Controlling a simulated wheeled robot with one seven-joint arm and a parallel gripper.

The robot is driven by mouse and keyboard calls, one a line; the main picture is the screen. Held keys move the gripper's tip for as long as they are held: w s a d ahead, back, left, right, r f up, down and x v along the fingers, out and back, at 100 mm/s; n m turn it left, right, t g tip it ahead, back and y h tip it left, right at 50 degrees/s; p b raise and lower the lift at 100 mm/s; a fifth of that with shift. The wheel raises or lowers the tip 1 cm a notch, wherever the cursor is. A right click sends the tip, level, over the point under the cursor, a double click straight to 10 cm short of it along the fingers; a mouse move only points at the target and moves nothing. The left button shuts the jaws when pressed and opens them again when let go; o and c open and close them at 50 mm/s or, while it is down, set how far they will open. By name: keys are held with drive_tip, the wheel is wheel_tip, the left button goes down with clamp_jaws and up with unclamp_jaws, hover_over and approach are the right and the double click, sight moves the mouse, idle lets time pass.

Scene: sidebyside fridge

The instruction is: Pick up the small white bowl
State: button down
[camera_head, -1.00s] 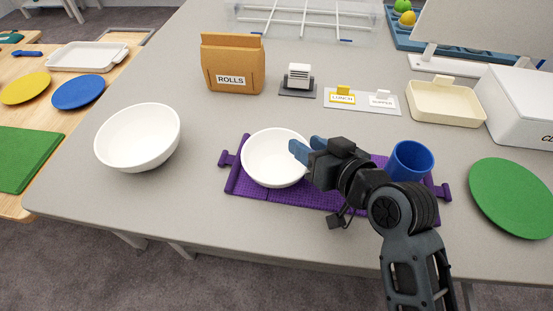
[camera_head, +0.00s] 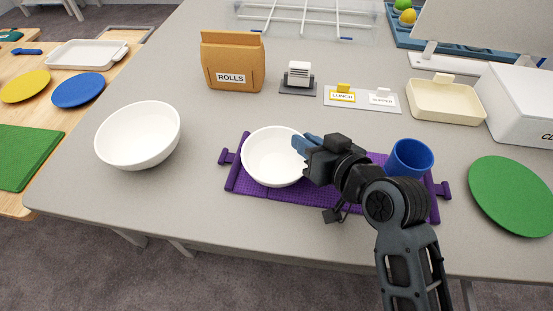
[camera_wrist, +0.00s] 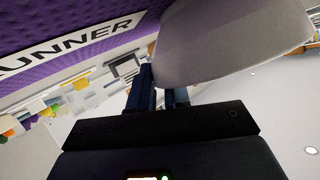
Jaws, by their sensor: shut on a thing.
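The small white bowl (camera_head: 270,158) is upright at the left part of the purple runner (camera_head: 240,184). My gripper (camera_head: 303,146) is at the bowl's right rim, with its blue fingers shut on that rim. In the wrist view the bowl's pale wall (camera_wrist: 230,45) fills the upper right, and the fingers (camera_wrist: 163,92) meet its edge. The purple runner with its lettering (camera_wrist: 60,25) shows beside it. I cannot tell whether the bowl rests on the runner or is slightly above it. The gripper hides part of the right rim.
A larger white bowl (camera_head: 138,136) stands at the left on the grey table. A blue cup (camera_head: 411,158) stands on the runner just right of my arm. A green plate (camera_head: 510,195) lies further right. Behind are a rolls bag (camera_head: 232,62) and label cards (camera_head: 362,98).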

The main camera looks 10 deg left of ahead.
drive_tip(key=shift+r, duration=0.45)
drive_tip(key=w+d+r+b, duration=0.2)
drive_tip(key=w+d+r, duration=0.1)
drive_tip(key=w+r, duration=0.7)
drive_tip(key=shift+w+d, duration=0.35)
drive_tip(key=shift+w, duration=0.2)
